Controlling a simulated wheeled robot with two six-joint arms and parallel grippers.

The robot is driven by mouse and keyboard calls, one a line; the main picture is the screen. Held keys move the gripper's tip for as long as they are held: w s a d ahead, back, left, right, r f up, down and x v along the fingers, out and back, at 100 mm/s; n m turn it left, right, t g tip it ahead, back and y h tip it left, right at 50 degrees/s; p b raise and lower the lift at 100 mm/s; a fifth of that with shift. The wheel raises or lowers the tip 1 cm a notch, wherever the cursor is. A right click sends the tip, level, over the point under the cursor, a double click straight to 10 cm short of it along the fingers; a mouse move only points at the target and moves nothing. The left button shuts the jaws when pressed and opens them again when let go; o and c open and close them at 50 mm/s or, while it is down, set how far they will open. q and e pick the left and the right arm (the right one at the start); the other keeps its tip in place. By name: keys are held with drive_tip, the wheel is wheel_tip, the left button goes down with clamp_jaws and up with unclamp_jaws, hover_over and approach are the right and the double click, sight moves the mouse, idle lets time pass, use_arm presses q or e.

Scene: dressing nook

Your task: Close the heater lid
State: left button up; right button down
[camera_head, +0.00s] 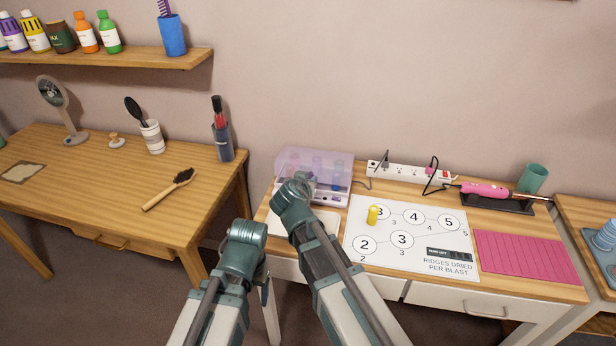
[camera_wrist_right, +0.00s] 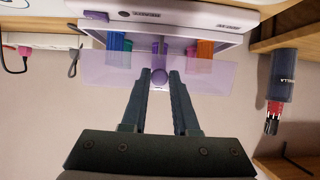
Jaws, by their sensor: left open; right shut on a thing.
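The heater (camera_head: 331,199) is a pale box at the back left of the right-hand table, with a see-through lavender lid (camera_head: 288,160). Blue, green and orange rollers show at the heater. My right gripper (camera_wrist_right: 160,82) is shut on the knob; in the head view its wrist hides part of the heater. The lid looks raised, but its exact angle is unclear. My left gripper (camera_head: 265,292) hangs low, empty, in front of the gap between the tables.
A power strip (camera_head: 407,172), a pink iron (camera_head: 485,190), a teal cup (camera_head: 533,178) and a pink mat (camera_head: 525,256) are further right. A dark brush holder (camera_head: 222,140) stands on the left table.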

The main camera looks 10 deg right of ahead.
drive_tip(key=shift+s+f+b, duration=0.1)
drive_tip(key=shift+f+b, duration=1)
drive_tip(key=shift+f, duration=0.7)
drive_tip(key=shift+s+f, duration=0.1)
drive_tip(key=c, duration=0.7)
unclamp_jaws()
drive_tip(key=shift+o, duration=0.2)
